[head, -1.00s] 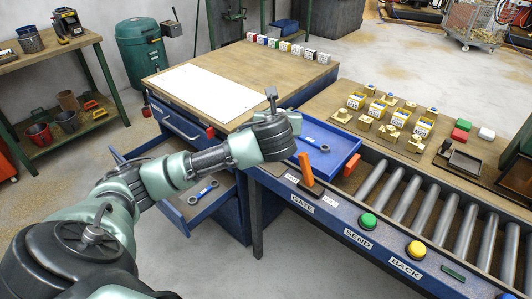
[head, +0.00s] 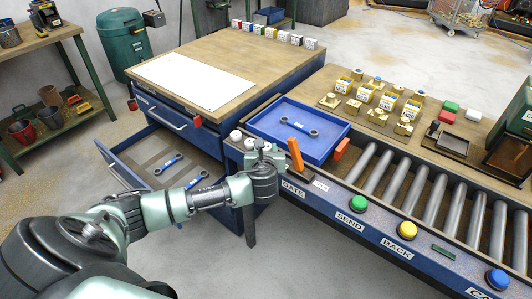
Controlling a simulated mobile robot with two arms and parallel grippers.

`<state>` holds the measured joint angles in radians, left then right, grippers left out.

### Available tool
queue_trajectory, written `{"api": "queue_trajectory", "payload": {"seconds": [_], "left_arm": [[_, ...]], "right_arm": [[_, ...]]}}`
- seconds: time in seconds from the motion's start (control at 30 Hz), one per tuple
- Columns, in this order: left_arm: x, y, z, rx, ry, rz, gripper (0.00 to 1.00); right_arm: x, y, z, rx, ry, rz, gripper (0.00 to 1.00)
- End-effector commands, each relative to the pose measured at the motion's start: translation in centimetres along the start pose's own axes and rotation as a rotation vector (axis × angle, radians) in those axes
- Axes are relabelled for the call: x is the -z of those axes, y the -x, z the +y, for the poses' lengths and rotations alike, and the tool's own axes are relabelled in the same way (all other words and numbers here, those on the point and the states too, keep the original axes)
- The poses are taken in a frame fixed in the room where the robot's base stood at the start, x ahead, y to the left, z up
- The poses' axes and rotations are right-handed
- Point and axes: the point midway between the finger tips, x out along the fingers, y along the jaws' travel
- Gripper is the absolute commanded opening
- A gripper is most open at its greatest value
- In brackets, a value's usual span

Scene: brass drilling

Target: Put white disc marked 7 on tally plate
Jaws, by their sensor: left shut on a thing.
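White discs (head: 236,135) sit at the left end of the conveyor bench, beside the blue tray. My left gripper (head: 262,150) is over this corner, just left of the orange lever. It is shut on what looks like one of these white discs, mostly hidden by the gripper. No number can be read on any disc. A large flat white plate (head: 195,80) lies bare on the wooden bench at the left; I cannot read a tally mark on it. My right gripper is not in view.
A blue tray (head: 270,124) with a wrench stands beside my gripper. The orange lever (head: 295,153) rises close on its right. Rollers and coloured buttons run to the right. An open drawer (head: 118,167) juts out below the left bench. Brass parts (head: 352,107) stand behind the rollers.

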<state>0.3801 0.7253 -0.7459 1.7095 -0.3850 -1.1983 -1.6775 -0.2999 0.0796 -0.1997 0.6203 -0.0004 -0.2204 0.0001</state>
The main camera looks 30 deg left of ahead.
Motion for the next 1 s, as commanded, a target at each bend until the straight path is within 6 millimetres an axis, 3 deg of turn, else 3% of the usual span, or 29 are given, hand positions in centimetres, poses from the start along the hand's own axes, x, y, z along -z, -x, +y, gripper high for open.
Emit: {"api": "queue_trajectory", "payload": {"seconds": [0.1, 0.47, 0.5, 0.57, 1.0], "left_arm": [[1.39, -0.53, -0.01, 0.000, 0.000, 0.001, 0.00], [1.68, -0.67, 0.01, 0.000, 0.000, 0.001, 0.00], [1.65, -0.66, 0.00, 0.000, 0.000, 0.001, 0.43], [1.64, -0.65, 0.00, 0.000, 0.000, 0.001, 0.57], [1.30, 0.21, -0.05, 0.002, 0.000, 0.000, 0.57]], "right_arm": [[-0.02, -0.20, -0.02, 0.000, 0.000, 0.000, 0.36], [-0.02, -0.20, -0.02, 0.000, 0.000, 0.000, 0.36], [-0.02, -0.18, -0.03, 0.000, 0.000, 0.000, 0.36], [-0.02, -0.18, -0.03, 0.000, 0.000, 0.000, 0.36], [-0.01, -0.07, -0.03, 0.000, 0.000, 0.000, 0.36]]}}
